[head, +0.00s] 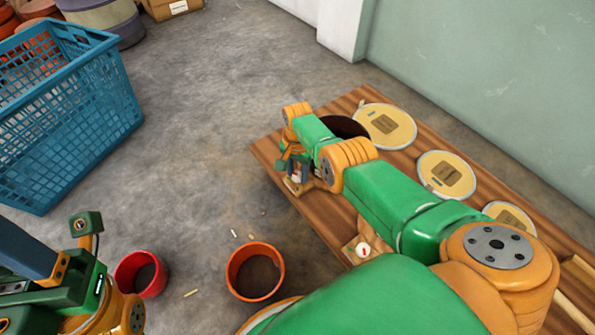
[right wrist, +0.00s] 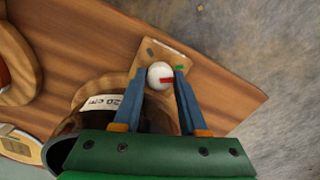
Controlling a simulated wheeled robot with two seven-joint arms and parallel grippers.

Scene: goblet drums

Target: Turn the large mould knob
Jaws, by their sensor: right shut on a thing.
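The large mould knob is a white round knob (right wrist: 155,72) with a red mark, on a small wooden plate (right wrist: 181,57) at the bench's end. In the right wrist view its red mark points right. My right gripper (right wrist: 163,76) is shut on this knob, one blue finger on each side. In the head view the gripper (head: 296,174) reaches down over the plate and partly hides the knob. A dark round mould (head: 345,127) stands beside it, partly behind my arm. My left gripper (head: 28,255) is at the lower left, its fingertips out of frame.
A second white knob (head: 363,249) sits nearer on the wooden bench (head: 262,150). Several pale round drumheads (head: 405,128) lie along the bench. A blue crate (head: 60,130), a red pot (head: 157,280) and an orange pot (head: 238,258) stand on the floor. The middle floor is mostly clear.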

